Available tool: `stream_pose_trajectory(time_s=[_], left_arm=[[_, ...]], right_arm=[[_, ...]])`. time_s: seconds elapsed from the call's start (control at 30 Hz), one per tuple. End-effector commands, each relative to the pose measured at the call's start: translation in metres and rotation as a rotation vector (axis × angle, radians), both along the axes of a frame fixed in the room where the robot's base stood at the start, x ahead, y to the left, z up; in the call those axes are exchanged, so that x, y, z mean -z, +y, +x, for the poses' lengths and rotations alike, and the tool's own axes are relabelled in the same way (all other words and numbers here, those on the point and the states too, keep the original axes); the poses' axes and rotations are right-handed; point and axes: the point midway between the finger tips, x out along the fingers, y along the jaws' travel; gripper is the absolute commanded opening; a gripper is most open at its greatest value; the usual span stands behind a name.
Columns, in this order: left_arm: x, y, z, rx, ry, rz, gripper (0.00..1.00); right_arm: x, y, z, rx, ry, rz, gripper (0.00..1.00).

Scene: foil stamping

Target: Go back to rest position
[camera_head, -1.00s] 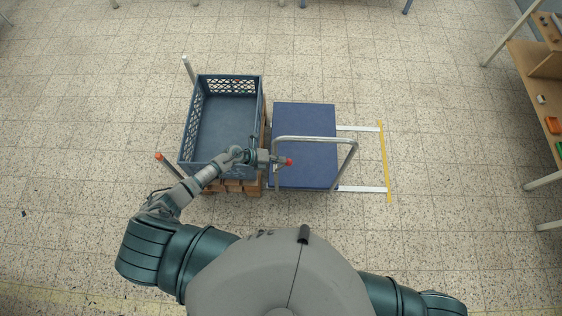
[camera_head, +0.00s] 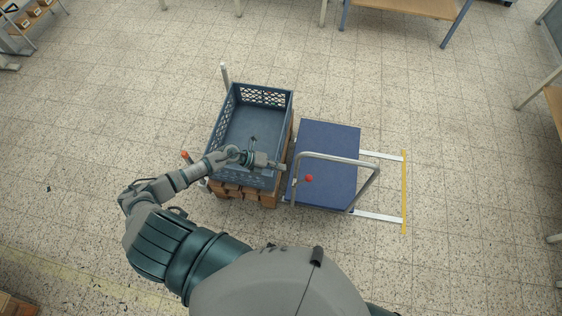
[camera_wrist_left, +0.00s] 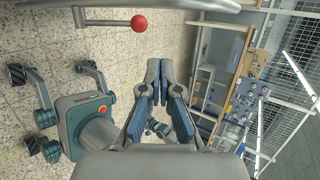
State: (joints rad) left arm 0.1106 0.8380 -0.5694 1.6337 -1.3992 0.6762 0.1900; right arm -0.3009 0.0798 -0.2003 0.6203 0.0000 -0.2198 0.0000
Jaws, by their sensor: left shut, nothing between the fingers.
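My left gripper (camera_head: 281,166) is shut and empty in the head view, its arm reaching in from the left over the near edge of the crate. Its fingertips (camera_wrist_left: 159,70) meet in the left wrist view with nothing between them. A red ball knob (camera_head: 309,178) is to the right of the fingertips, by the metal handlebar (camera_head: 340,160) of the blue cart. The knob (camera_wrist_left: 139,23) also shows in the left wrist view, apart from the fingers, on a thin metal rod. My right gripper is not in view.
A grey-blue crate (camera_head: 217,137) stands on wooden blocks (camera_head: 232,193), left of the blue cart deck (camera_head: 330,137). A yellow floor line (camera_head: 404,190) lies to the right. A wooden table (camera_head: 415,8) is at the back. Much of the tiled floor is clear.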

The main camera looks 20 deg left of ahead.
Motion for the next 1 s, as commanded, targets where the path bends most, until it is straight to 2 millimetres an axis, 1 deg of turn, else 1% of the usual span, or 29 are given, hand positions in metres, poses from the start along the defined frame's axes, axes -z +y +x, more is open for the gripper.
stream_pose_trajectory(time_s=[0.27, 0.37, 0.43, 0.47, 0.5, 0.57, 0.6, 0.67, 0.7, 0.77, 0.8, 0.87, 0.9, 0.97, 1.0], left_arm=[[0.001, 0.002, 0.0, -0.002, 0.001, -0.003, 0.0], [0.009, 0.002, 0.004, -0.064, 0.024, -0.049, 0.0], [0.027, 0.005, 0.011, -0.194, 0.071, -0.142, 0.0], [0.04, 0.008, 0.015, -0.278, 0.104, -0.195, 0.0], [0.062, 0.016, 0.019, -0.419, 0.156, -0.273, 0.0], [0.105, 0.034, 0.015, -0.661, 0.251, -0.381, 0.0], [0.134, 0.046, 0.007, -0.812, 0.313, -0.431, 0.0], [0.177, 0.062, -0.015, -1.02, 0.406, -0.485, 0.0], [0.203, 0.071, -0.033, -1.142, 0.466, -0.507, 0.0], [0.241, 0.08, -0.065, -1.312, 0.553, -0.525, 0.0], [0.264, 0.084, -0.089, -1.418, 0.611, -0.529, 0.0], [0.296, 0.086, -0.129, -1.566, 0.698, -0.527, 0.0], [0.315, 0.085, -0.157, -1.658, 0.756, -0.519, 0.0], [0.341, 0.082, -0.2, -1.79, 0.843, -0.504, 0.0], [0.355, 0.077, -0.23, -1.87, 0.9, -0.488, 0.0]], right_arm=[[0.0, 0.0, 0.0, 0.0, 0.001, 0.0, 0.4], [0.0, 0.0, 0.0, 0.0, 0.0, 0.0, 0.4], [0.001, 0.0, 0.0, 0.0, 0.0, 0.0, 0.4], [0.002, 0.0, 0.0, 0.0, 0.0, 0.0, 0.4], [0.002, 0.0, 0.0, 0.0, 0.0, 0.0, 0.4], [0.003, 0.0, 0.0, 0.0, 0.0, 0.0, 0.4], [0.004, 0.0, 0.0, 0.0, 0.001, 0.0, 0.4], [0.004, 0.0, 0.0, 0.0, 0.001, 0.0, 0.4], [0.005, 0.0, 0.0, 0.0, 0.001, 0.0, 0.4], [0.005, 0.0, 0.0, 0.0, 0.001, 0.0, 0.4], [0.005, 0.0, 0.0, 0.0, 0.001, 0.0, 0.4], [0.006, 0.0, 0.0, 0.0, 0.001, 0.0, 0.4], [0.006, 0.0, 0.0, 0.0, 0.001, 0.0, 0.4], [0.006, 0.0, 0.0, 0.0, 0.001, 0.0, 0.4], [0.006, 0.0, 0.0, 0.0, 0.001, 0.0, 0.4]])
